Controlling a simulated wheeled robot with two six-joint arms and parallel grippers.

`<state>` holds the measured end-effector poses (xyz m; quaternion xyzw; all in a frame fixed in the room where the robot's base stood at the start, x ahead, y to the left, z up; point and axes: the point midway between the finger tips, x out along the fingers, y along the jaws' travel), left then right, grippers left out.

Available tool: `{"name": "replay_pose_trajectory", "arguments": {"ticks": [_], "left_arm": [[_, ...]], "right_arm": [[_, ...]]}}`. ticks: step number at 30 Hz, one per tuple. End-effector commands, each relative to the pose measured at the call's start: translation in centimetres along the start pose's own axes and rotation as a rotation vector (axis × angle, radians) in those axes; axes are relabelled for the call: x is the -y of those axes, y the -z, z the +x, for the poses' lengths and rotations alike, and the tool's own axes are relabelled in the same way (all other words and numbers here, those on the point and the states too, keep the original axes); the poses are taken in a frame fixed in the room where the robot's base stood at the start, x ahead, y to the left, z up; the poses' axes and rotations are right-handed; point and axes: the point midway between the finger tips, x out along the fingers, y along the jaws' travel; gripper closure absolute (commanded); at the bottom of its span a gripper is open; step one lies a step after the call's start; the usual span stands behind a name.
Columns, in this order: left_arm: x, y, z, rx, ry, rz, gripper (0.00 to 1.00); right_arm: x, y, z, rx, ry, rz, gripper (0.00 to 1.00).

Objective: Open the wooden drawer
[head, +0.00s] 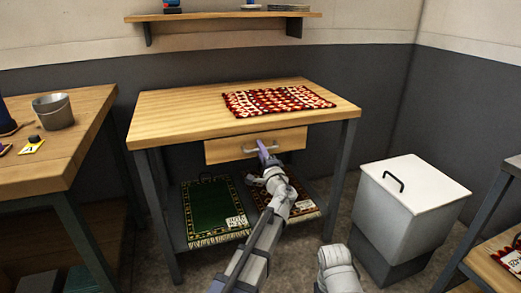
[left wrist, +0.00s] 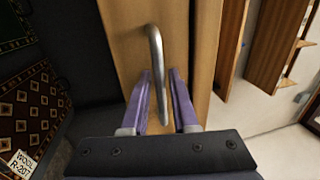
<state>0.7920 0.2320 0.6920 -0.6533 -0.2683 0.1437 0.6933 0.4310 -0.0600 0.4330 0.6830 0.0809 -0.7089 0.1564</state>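The wooden drawer (head: 228,150) is under the top of the wooden workbench (head: 180,112). Its front fills the middle of the left wrist view (left wrist: 128,45). A grey metal bar handle (head: 249,150) is fixed on the front, and it also shows in the left wrist view (left wrist: 156,50). My left gripper (head: 264,149) is at the right part of the handle. In the left wrist view its purple fingers (left wrist: 160,78) are apart, with the handle bar between them and visible gaps beside it. My right gripper is out of view.
A patterned rug (head: 278,100) lies on the workbench. A green rug (head: 213,210) and a brown rug (head: 303,204) lie on the lower shelf. A white lidded bin (head: 415,190) stands at the right. A side table with a metal bucket (head: 53,111) stands at the left.

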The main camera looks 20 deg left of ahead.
Motion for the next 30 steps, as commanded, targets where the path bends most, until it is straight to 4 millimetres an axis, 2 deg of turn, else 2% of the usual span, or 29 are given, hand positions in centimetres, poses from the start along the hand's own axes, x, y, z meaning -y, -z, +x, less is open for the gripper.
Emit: {"name": "replay_pose_trajectory", "arguments": {"ticks": [4,11,30], "left_arm": [[-0.02,-0.02,-0.06,0.000,0.000,0.000,0.75],[-0.02,-0.02,-0.07,0.000,0.000,0.000,1.00],[-0.03,-0.02,-0.07,0.000,-0.001,-0.001,1.00]], "right_arm": [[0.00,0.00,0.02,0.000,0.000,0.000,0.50],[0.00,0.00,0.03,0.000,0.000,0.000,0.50],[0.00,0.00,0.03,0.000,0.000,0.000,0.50]]}}
